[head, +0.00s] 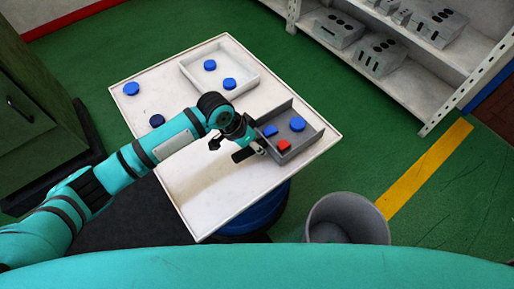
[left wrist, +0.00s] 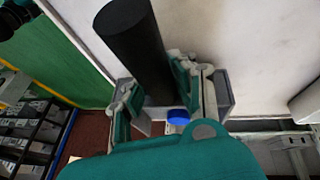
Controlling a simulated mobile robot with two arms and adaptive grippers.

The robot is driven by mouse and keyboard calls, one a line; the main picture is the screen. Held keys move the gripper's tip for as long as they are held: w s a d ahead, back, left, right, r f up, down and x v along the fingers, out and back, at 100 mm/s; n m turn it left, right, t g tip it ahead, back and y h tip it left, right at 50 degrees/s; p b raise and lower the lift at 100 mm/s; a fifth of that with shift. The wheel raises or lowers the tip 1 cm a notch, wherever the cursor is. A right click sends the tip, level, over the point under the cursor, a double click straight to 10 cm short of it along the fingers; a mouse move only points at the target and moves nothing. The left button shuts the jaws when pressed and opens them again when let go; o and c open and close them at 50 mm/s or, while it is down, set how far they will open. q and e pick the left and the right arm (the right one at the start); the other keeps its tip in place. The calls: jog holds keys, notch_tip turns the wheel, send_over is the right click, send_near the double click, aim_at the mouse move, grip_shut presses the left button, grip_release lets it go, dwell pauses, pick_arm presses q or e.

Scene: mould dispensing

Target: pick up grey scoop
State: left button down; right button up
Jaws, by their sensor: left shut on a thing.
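The grey scoop (head: 302,142) is an open box-like pan with a dark cylindrical handle, at the right side of the white table. It holds a blue block (head: 270,131), a blue round piece (head: 297,124) and a red piece (head: 283,146). My left gripper (head: 249,147) is at its handle. In the left wrist view the black handle (left wrist: 138,45) runs between the fingers of my left gripper (left wrist: 158,88), which are shut on it. Part of the pan (left wrist: 224,95) shows behind the fingers. I cannot tell whether the scoop touches the table. My right gripper is not in view.
The white table (head: 200,195) also bears a pale tray (head: 190,73) with two blue pieces, and two loose blue pieces (head: 131,88) at the left. A grey bin (head: 345,215) stands on the floor below right. Shelves (head: 385,75) stand at the upper right.

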pick_arm(q)
jog(key=shift+r, duration=0.8)
jog(key=s+a+r+b, duration=0.1)
jog(key=s+a, duration=0.1)
jog(key=s, duration=1.3)
jog(key=shift+s+a+r, duration=0.2)
jog(key=shift+s+a, duration=0.2)
